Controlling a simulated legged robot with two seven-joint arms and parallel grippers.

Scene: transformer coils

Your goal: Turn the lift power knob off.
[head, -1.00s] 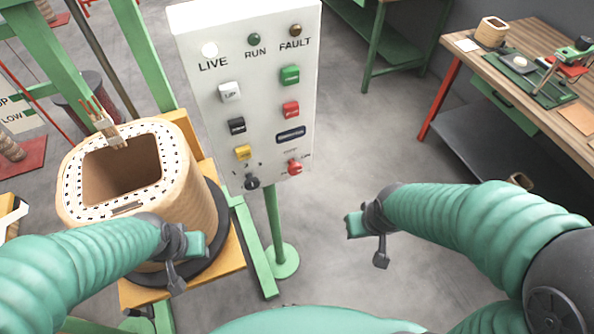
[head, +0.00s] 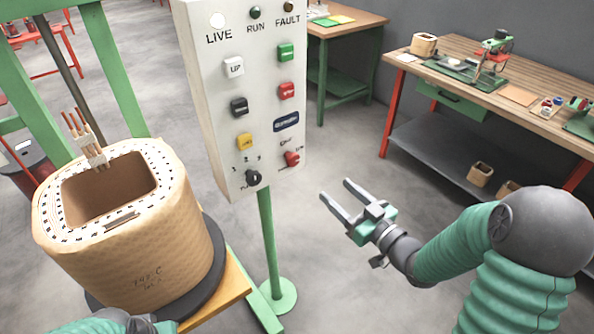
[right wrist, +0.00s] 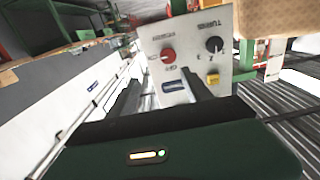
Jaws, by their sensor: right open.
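The white control panel (head: 255,100) stands on a green post. At its lower right is a red knob (head: 291,158), and at its lower left a black knob (head: 253,178). The red knob also shows in the right wrist view (right wrist: 168,55), beside the black knob (right wrist: 214,45); the small lettering is hard to read. My right gripper (head: 335,190) is open and empty, to the right of and below the red knob, apart from the panel, fingers pointing toward it. My left gripper (head: 135,324) is mostly cut off at the bottom edge, so its jaws cannot be judged.
A large wound coil (head: 140,240) stands on a wooden support left of the panel, close to its post (head: 270,240). A workbench (head: 460,75) with tools is at the right, another table (head: 350,25) behind. The floor between panel and workbench is clear.

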